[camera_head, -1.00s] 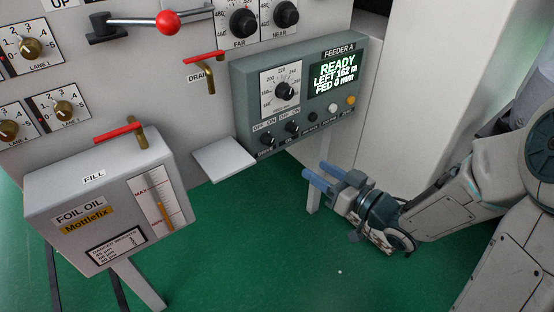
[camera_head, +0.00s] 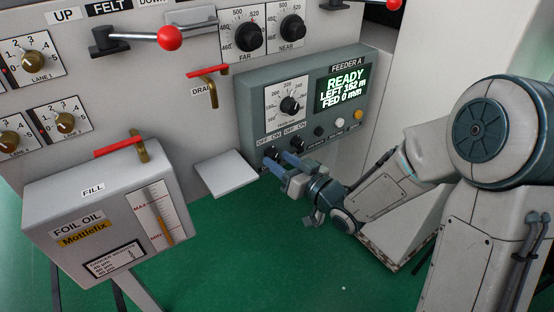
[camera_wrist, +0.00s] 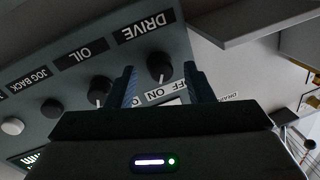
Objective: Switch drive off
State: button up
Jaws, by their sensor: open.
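The feeder A panel (camera_head: 255,105) carries the DRIVE switch, a small black knob (camera_wrist: 160,66) by the DRIVE label in the wrist view. Its white mark seems to point toward the ON side; the OFF lettering is partly hidden by a finger. My gripper (camera_head: 278,158) is open at the panel's lower left, by the knobs. In the wrist view its two blue fingers (camera_wrist: 162,84) appear on either side of the DRIVE knob, with no clear contact. The OIL knob (camera_wrist: 100,90) is just outside the left finger. The display (camera_head: 342,88) reads READY, LEFT 162 m, FED 0 mm.
A grey shelf plate (camera_head: 226,174) juts out just left of my gripper. The foil oil box (camera_head: 105,205) stands further left. The drain tap (camera_head: 208,88) is above the shelf.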

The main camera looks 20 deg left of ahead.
jog(key=shift+w+a, duration=0.15)
jog(key=shift+a, duration=0.05)
jog(key=c, duration=1)
jog(key=shift+n+b, duration=0.3)
jog(key=n+b, duration=0.4)
jog(key=n, duration=0.1)
jog(key=shift+h, duration=0.4)
jog(key=n+h+b, duration=0.1)
jog(key=n+b, duration=0.3)
jog(key=n, duration=0.1)
jog(key=shift+r, duration=0.15)
jog(key=shift+n, duration=0.3)
